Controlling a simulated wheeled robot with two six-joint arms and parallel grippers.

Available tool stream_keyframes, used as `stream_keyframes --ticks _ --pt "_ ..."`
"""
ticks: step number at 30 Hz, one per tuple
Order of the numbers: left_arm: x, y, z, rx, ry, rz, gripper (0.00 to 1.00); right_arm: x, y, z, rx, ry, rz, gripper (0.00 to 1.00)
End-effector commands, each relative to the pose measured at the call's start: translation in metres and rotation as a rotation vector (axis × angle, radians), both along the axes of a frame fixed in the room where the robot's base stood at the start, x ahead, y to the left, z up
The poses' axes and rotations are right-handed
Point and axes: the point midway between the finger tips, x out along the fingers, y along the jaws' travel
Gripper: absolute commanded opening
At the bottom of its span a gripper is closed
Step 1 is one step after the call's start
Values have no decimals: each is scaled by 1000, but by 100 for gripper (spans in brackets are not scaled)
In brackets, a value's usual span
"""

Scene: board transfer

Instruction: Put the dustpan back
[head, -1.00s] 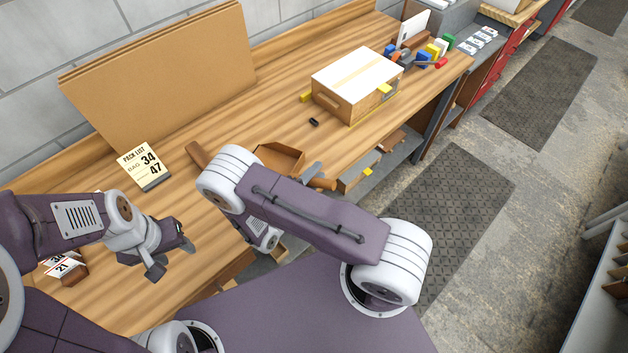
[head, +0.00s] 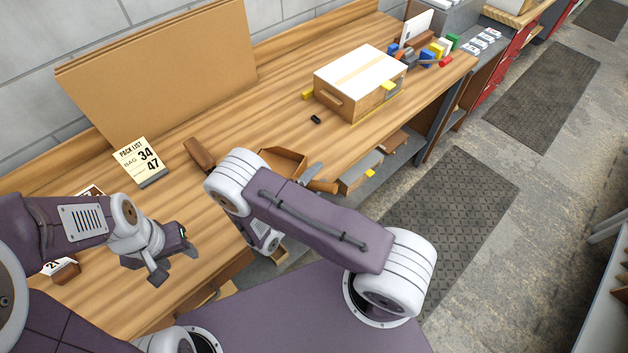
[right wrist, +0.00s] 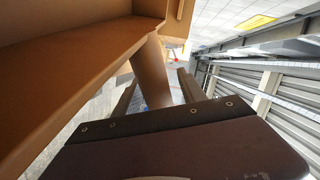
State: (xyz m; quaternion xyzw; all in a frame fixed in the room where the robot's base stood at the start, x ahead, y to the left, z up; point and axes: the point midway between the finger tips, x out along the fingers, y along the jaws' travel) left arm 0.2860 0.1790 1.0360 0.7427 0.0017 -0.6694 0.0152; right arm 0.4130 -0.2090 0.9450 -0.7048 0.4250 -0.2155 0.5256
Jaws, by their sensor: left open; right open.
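The dustpan, a brown open tray (head: 284,160) with a round handle (head: 322,187), is at the bench's front edge, its handle pointing toward the aisle. My right arm hides part of it. My right gripper (head: 318,179) is at the handle, mostly hidden behind my arm in the head view. In the right wrist view the dustpan pan (right wrist: 70,75) fills the upper left, and its handle (right wrist: 151,72) runs down between the two spread fingers of that gripper (right wrist: 157,92). My left gripper (head: 174,261) is open and empty above the bench's near left part.
A white-topped box (head: 360,75) stands farther along the wooden bench (head: 265,105). A brown block (head: 199,154) and a pack list card reading 34 and 47 (head: 139,160) lie left of the dustpan. Cardboard sheets (head: 165,70) lean on the wall. A dark mat (head: 455,210) covers the aisle floor.

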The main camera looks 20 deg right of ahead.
Motion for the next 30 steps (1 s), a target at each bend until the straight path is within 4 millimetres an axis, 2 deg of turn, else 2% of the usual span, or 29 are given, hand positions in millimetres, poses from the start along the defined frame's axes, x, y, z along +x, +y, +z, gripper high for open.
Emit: stream_keyframes --ticks 5,15,21,26,29,30 --pt "0 0 -6 0 0 0 48 -10 19 3 2 -2 6 48" --pt "0 0 -21 0 0 0 48 -51 79 13 3 -3 5 48" --pt "0 0 -24 0 0 0 48 -64 98 18 1 -1 2 48" --pt "0 0 -23 0 0 0 48 -66 98 19 7 -4 -8 48" --pt "0 0 -23 0 0 0 48 -74 78 23 135 -82 -148 48" --pt "0 0 -23 0 0 0 48 -82 63 25 244 -163 -279 48"
